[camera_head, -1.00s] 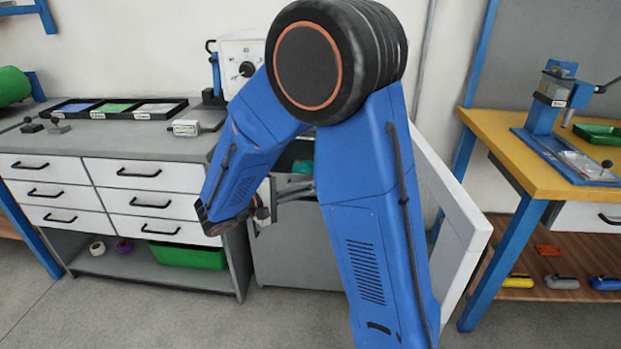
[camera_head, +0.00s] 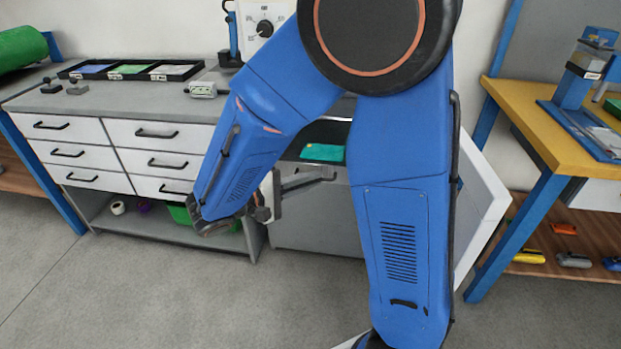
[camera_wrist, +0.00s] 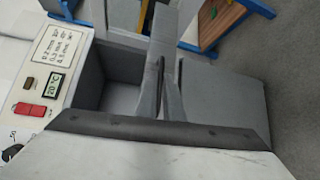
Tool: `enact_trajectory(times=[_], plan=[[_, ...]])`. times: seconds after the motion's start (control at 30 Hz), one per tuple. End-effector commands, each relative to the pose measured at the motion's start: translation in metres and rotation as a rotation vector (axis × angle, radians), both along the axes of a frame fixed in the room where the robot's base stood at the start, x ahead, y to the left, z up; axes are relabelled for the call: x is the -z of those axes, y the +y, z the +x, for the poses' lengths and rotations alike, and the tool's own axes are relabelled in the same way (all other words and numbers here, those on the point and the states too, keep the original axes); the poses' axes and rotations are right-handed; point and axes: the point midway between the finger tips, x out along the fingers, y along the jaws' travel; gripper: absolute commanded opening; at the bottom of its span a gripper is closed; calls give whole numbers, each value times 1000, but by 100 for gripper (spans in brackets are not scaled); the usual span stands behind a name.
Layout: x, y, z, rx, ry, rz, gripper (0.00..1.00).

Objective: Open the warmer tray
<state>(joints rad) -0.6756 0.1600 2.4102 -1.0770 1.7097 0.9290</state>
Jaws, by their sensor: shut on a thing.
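The warmer is partly hidden behind my arm in the head view. Its dark tray space (camera_head: 330,133) shows with a teal item (camera_head: 323,152) in it, above a grey front (camera_head: 320,215). My gripper (camera_head: 326,174) reaches right at this front, with its fingers together. In the wrist view my gripper (camera_wrist: 168,35) is shut on a part hidden between the fingers, probably the tray's handle. A hollow grey compartment (camera_wrist: 122,98) lies left of the fingers, and a flat grey surface (camera_wrist: 225,95) lies right. A control panel (camera_wrist: 50,75) with a red switch and a small display is at the far left.
A grey bench with white drawers (camera_head: 150,133) stands left. A white panel (camera_head: 485,205) stands at an angle right of my arm, close to it. A yellow-topped table (camera_head: 530,120) is at the right. Open floor (camera_head: 150,300) lies in front.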

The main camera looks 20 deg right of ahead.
Motion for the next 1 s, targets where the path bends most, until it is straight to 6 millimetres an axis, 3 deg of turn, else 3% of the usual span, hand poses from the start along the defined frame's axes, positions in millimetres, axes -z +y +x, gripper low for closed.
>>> enact_trajectory(times=[0.17,0.2,0.27,0.67,1.0], plan=[[1,0,0,-1,0,2,0],[1,0,0,-1,0,2,15],[0,0,1,-1,0,1,26],[-1,5,0,-2,-1,1,26],[-7,54,-9,-4,0,1,26]])
